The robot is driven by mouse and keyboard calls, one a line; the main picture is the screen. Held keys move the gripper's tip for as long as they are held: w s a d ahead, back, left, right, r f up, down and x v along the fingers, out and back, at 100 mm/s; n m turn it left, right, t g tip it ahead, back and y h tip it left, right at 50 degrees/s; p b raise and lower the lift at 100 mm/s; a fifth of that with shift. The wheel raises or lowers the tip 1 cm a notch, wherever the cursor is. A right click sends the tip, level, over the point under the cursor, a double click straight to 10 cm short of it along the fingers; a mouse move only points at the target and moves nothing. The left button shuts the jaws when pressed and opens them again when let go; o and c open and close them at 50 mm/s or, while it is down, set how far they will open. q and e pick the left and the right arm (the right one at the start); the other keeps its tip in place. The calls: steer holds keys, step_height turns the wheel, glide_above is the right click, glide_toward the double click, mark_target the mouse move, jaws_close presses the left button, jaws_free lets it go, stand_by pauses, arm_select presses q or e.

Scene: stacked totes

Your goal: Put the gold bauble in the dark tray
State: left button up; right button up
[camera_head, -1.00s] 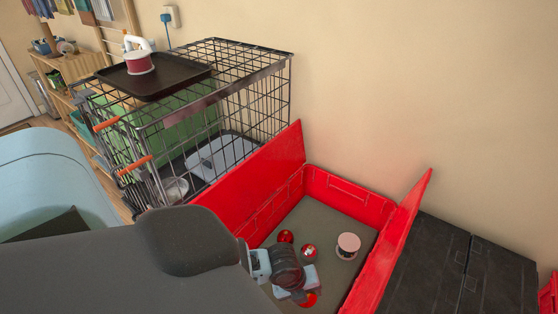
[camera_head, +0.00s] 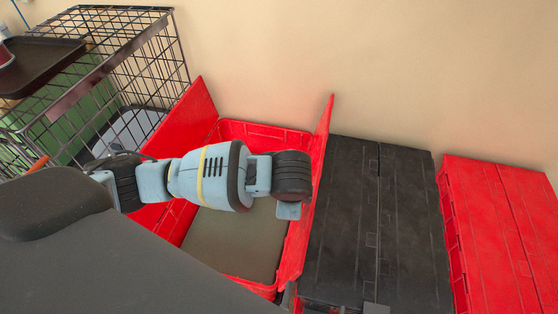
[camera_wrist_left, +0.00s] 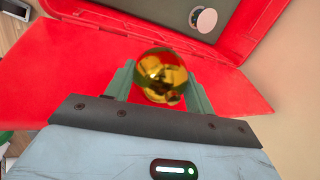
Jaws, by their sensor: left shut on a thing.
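A shiny gold bauble (camera_wrist_left: 160,70) sits between the two fingers of my left gripper (camera_wrist_left: 160,82) in the left wrist view. The gripper is shut on it, above a red tote lid. In the head view my left arm reaches from the left across the open red tote, and its wrist and gripper body (camera_head: 288,210) show near the tote's right side. The bauble and fingertips are hidden there. My right gripper is not in view.
The open red tote (camera_head: 268,134) has raised lid flaps on both sides. A pale round thing (camera_wrist_left: 203,20) lies inside it. Closed black (camera_head: 340,200) and red totes (camera_head: 490,220) stand to the right. A reddish item (camera_head: 5,57) stands on the tray's left part.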

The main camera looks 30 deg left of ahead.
arm_select(q)
steer(key=r+n, duration=0.1)
steer(key=r, duration=0.1)
steer(key=r+n+y, duration=0.1)
steer(key=n, duration=0.1)
steer(key=r+n+g, duration=0.1)
steer(key=r+n, duration=0.1)
steer(key=shift+a+r+y+b, duration=0.3)
steer(key=shift+a+r+b, duration=0.05)
steer(key=shift+a+b, duration=0.05)
steer(key=s+a+r+n+g+b, duration=0.1)
steer(key=a+r+n+g, duration=0.1)
steer(key=a+r+n, duration=0.2)
steer(key=shift+s+a+r+n+g+y, duration=0.2)
steer(key=shift+s+r+n+g+y, duration=0.15)
steer(key=shift+r+n, duration=1.75)
steer(key=shift+f, duration=0.2)
